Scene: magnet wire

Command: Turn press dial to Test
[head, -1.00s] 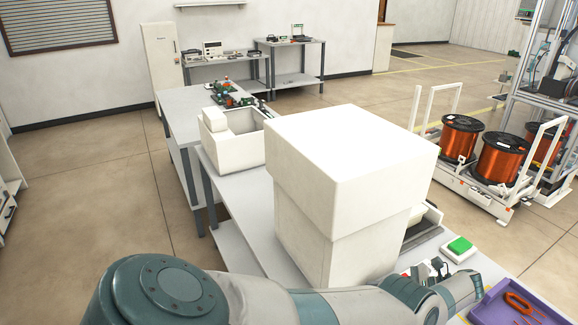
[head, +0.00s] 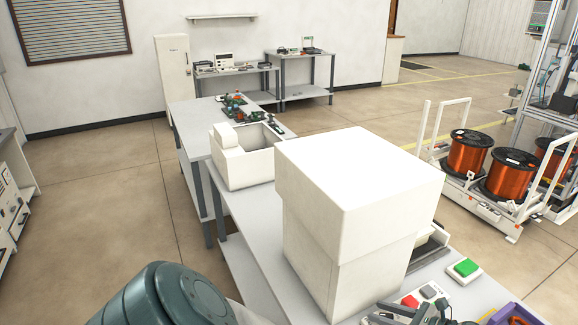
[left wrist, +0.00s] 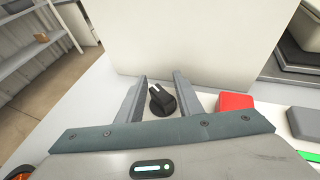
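The press is a large white block (head: 355,205) on the bench, and its lower front fills the top of the left wrist view (left wrist: 195,40). The black dial (left wrist: 162,99) has a light pointer mark and sits on the panel in front of the press. My left gripper (left wrist: 160,84) is open, with one finger on each side of the dial and small gaps visible. In the head view my left gripper (head: 396,314) is at the bottom edge, beside the red button (head: 410,301), and the dial cannot be made out. My right gripper is not in view.
Right of the dial are a red button (left wrist: 236,102) and a grey button (left wrist: 305,123). A green button (head: 466,267) stands on a white base farther right. A purple tray (head: 510,315) is at the bottom right. A white open box (head: 243,175) stands behind the press.

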